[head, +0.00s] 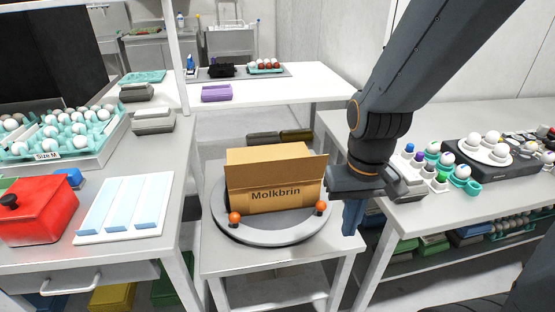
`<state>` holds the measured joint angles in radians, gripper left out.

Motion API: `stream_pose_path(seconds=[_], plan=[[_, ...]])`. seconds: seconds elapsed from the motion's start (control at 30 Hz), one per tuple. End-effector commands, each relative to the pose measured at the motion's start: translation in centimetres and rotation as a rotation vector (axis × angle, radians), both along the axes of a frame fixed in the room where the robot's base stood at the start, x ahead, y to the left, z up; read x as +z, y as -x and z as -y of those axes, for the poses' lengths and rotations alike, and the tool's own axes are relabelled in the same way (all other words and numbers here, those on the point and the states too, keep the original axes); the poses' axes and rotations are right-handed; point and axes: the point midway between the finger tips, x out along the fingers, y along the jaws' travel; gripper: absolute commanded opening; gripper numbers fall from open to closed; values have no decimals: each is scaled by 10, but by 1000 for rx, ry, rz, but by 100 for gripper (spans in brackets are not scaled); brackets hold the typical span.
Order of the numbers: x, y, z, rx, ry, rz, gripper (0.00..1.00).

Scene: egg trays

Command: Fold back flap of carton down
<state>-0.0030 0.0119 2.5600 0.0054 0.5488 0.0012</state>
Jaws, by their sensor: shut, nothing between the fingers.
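The brown cardboard carton (248,199), marked "Molkbrin", stands on a round grey turntable (262,238) on a small white table. A flap (262,156) stands up along its back edge. The inside bottom of the carton is hidden from this angle.
Two orange-topped knobs (235,218) stand at the turntable's front. The left table holds a red box (38,212), white-blue panels (128,205) and an egg tray (60,145). The right table holds egg cups and a black egg device (495,155). A white shelf (270,90) stands behind.

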Motion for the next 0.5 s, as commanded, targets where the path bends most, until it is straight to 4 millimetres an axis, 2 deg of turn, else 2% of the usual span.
stream_pose_path(seconds=[0.03,0.13,0.23,0.5], plan=[[0,0,0,0,0,0,5],[4,-5,-3,-44,-12,2,22],[15,-23,-17,-206,-58,4,22],[70,-118,-84,-1017,-322,-76,22]])
